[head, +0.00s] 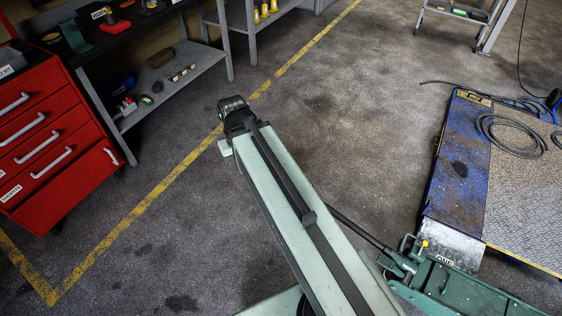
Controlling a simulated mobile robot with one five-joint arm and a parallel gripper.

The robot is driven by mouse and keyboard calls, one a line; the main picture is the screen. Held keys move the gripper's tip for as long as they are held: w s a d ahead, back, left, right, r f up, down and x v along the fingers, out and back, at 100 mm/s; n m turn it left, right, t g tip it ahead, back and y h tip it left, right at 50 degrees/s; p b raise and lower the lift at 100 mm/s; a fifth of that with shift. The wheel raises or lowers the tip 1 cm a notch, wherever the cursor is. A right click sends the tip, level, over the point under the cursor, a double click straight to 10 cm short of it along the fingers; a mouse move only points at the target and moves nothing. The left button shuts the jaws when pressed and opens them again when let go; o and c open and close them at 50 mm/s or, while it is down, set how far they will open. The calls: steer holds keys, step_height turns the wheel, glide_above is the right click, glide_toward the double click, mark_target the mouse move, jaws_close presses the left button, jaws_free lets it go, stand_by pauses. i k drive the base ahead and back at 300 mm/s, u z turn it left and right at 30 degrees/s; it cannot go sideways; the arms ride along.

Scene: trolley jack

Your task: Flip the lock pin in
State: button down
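The green trolley jack (455,288) is on the floor at the lower right of the head view, partly cut off by the bottom edge and partly hidden behind my arm. A dark bar (358,228) runs into its near left end. On its top are a small bent metal loop (406,243) and a yellow-tipped piece (424,244); I cannot tell for sure which is the lock pin. My pale green arm reaches away to the upper left. My dark gripper (232,106) is at its far end, well away from the jack. Its fingers are too small and dark to read.
A blue platform (457,170) with a coiled hose (512,136) is right, close beside the jack. A red drawer cabinet (48,140) and a workbench (175,78) stand left. The floor between, with a yellow line (150,197), is clear.

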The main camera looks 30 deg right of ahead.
mark_target(424, 244)
steer(key=z, duration=2.3)
steer(key=k, duration=0.75)
steer(key=z, duration=0.15)
steer(key=i, duration=1)
steer(key=z, duration=0.05)
